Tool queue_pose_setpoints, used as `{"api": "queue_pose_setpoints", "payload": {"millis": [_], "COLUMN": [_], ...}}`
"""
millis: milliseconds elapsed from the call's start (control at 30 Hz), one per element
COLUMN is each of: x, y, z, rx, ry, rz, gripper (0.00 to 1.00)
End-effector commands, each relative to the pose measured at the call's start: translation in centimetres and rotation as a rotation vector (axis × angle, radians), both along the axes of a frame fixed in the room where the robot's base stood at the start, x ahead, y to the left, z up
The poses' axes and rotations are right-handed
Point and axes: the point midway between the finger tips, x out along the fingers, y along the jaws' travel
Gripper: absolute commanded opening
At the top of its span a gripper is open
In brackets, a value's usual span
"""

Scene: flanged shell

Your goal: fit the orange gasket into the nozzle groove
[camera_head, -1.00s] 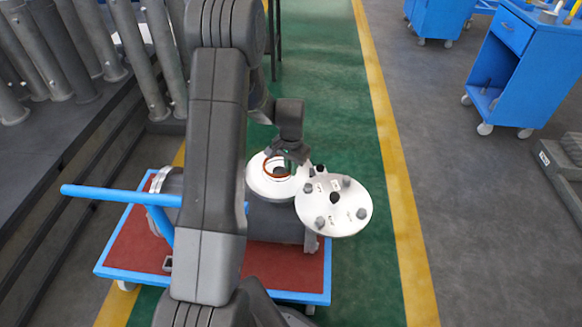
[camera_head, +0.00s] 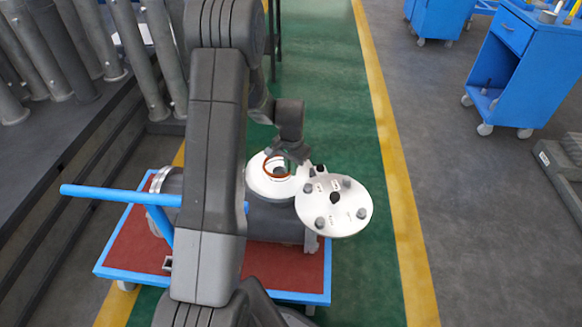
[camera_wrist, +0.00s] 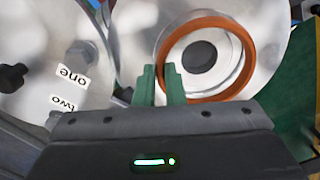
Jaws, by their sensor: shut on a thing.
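The orange gasket (camera_wrist: 250,50) is a ring over the pale round face of the nozzle flange (camera_wrist: 283,30) in the wrist view. The green fingertips of my gripper (camera_wrist: 165,85) are shut on the gasket's near-left edge. The ring looks offset from the round opening (camera_wrist: 199,56), and I cannot tell whether it touches the face or sits in the groove. In the head view the gasket (camera_head: 266,163) shows as a thin orange arc over the flange (camera_head: 259,187), partly hidden by my gripper (camera_head: 287,163).
A round cover plate (camera_head: 312,212) with several knobs and labels stands just right of the flange; its label "one" shows in the wrist view (camera_wrist: 72,76). The shell rests on a red cart (camera_head: 125,245) with a blue handle (camera_head: 120,195). Green floor (camera_head: 375,270) is clear to the right.

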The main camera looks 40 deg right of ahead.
Motion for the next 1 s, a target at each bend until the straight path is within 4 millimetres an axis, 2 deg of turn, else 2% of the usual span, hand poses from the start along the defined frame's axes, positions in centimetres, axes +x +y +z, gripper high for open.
{"api": "queue_pose_setpoints", "payload": {"millis": [467, 1000], "x": [0.0, 0.0], "y": [0.0, 0.0], "z": [-0.1, -1.4], "rx": [-0.001, -0.001], "ry": [0.000, 0.000], "rz": [0.000, 0.000], "gripper": [0.00, 0.00]}}
